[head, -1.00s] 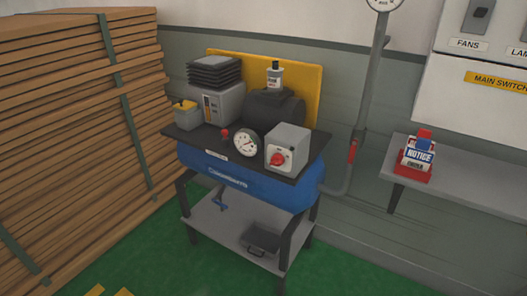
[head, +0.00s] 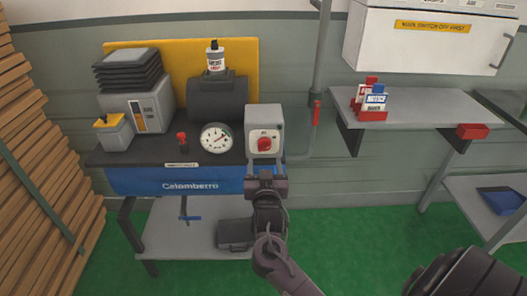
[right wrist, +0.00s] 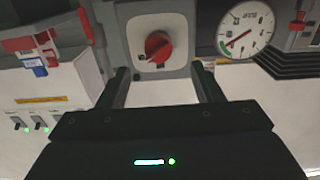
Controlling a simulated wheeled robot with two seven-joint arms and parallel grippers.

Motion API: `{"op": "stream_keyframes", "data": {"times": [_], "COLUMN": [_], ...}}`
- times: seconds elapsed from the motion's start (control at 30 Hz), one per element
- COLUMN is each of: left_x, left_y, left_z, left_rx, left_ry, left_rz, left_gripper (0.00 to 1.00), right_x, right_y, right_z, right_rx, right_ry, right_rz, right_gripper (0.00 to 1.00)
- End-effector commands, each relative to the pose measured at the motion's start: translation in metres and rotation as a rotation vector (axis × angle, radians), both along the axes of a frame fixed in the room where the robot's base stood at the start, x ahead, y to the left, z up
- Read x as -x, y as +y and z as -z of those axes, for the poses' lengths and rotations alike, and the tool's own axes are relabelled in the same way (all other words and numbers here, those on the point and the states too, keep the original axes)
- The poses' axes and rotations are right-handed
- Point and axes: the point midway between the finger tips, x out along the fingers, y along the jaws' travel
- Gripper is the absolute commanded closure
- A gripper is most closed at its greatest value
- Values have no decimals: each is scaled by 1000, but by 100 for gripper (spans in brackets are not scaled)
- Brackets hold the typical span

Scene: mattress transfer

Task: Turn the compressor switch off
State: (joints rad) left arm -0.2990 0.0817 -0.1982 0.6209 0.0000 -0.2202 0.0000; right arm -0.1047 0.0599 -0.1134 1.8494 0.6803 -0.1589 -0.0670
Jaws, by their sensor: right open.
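The compressor switch is a round red knob (head: 264,145) on the pale face of a grey box (head: 264,118), at the right end of the compressor's black top. My right gripper (head: 266,174) is just below and in front of the knob. In the right wrist view the red knob (right wrist: 159,46) lies beyond and between the fingertips of the open, empty right gripper (right wrist: 162,75). The fingers look apart from the knob. Its dial marks are too small to read surely. My left gripper is in neither current view.
A round gauge (head: 216,137) and a small red knob (head: 182,140) stand left of the switch box. The blue tank (head: 180,181) is below. A grey pipe with a red handle (head: 316,112) rises to the right. Stacked planks (head: 40,170) stand left; a shelf (head: 420,108) is right.

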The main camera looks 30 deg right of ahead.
Motion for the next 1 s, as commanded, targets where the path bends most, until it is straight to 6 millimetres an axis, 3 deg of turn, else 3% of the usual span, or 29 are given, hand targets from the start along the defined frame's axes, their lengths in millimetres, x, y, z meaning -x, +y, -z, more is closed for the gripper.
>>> {"op": "stream_keyframes", "data": {"times": [0.4,0.8,1.0], "left_x": [6,2,1], "left_y": [-8,-1,-1], "left_z": [-8,-8,-8], "left_rx": [10,1,2], "left_ry": [7,3,2], "left_rz": [3,0,-1], "left_gripper": [64,64,64], "right_x": [-53,-61,-61], "right_y": [-32,-37,-37], "right_z": [-1,1,1], "right_rx": [2,0,0], "right_ry": [1,2,2], "right_rz": [-1,-2,-2], "right_gripper": [40,40,65]}}
